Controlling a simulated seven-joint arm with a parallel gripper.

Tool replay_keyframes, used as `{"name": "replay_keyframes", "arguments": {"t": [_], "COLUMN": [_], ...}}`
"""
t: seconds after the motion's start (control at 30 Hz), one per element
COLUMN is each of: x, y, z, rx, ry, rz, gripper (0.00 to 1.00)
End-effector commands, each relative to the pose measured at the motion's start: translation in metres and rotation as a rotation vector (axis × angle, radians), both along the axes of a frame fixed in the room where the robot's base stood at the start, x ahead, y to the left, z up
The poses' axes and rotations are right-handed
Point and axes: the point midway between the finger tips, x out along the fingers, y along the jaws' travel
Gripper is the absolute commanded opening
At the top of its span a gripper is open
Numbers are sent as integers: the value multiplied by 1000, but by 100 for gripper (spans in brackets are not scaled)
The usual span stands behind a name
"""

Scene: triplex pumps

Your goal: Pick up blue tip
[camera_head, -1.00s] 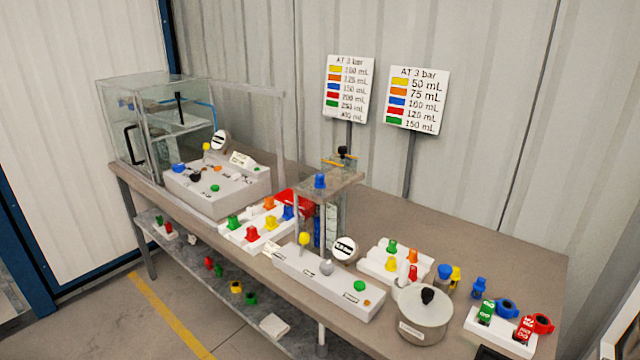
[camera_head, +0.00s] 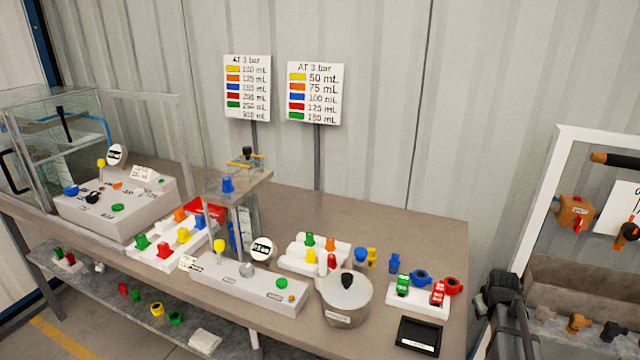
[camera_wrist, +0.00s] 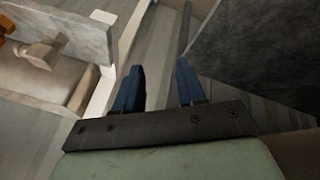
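Several small blue pieces show in the head view, and I cannot tell for sure which is the blue tip. One blue piece (camera_head: 202,222) stands at the back of the left white tray, among other coloured tips. Two more, a blue-topped piece (camera_head: 361,257) and a small blue piece (camera_head: 394,262), stand toward the table's right. In the wrist view my gripper (camera_wrist: 160,78) is open, with nothing between its blue fingers. No blue tip shows in the wrist view.
The table (camera_head: 395,215) is clear along its back right. A round grey pot (camera_head: 346,305), a white block with green and red pieces (camera_head: 417,301) and a black tray (camera_head: 418,336) stand at the front. A white-framed shelf (camera_head: 550,180) is at the right.

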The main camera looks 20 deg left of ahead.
Motion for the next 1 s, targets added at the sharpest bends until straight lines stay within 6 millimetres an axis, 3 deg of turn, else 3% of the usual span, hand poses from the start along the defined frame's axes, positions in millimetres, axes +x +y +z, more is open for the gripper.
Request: {"name": "replay_keyframes", "arguments": {"t": [0.23, 0.37, 0.5, 0.67, 0.87, 1.0], "x": [50, 77, 95, 100, 88, 67], "y": [15, 55, 133, 224, 340, 420], "z": [89, 137, 176, 211, 259, 296], "rx": [-32, -31, -5, 27, 59, 76], "ry": [-121, -151, -124, -73, -6, 45], "rz": [73, 143, 247, 360, 509, 617], "gripper": [40, 40, 40, 40, 40, 40]}}
